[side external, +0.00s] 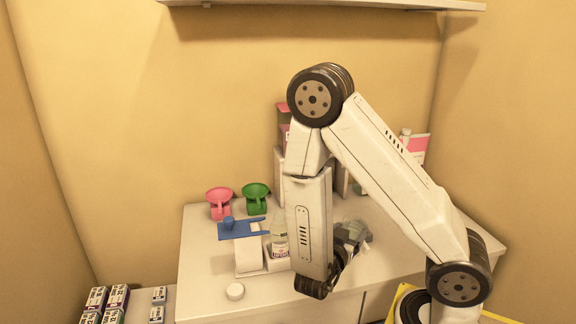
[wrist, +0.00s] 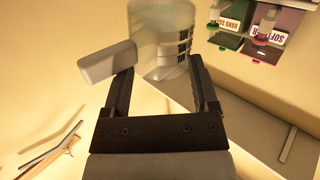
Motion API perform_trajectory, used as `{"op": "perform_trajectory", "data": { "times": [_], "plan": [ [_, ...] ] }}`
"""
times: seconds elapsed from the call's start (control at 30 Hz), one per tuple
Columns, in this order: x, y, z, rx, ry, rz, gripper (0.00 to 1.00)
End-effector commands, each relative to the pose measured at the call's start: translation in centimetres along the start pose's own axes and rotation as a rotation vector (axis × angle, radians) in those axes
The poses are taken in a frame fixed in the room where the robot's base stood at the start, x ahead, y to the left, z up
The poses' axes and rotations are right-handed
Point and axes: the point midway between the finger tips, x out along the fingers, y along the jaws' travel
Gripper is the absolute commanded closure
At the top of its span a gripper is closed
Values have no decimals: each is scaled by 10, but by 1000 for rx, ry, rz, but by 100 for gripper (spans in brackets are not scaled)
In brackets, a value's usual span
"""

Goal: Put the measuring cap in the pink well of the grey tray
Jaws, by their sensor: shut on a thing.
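My gripper (wrist: 165,62) has its two dark fingers on either side of a clear, round cup with dark marks, which I take to be the measuring cap (wrist: 162,38). The fingers are shut on it. A pale grey block (wrist: 107,63) shows at the left finger; I cannot tell if it is part of the cap. In the side view my gripper (side external: 350,238) is partly hidden behind my arm, at the right of the white counter. I cannot make out the grey tray or its pink well in either view.
Small boxes (side external: 117,295) stand lower left. A shelf (side external: 330,4) hangs above.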

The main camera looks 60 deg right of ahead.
Motion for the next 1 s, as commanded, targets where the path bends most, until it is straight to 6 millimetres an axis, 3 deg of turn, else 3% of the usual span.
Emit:
{"op": "perform_trajectory", "data": {
  "times": [0.27, 0.8, 1.0],
  "plan": [
    [0, 0, 4, -1, 0, -1, 100],
    [3, 0, 50, -2, 0, -1, 100],
    [3, -1, 58, 0, 0, -1, 100]
  ]
}}
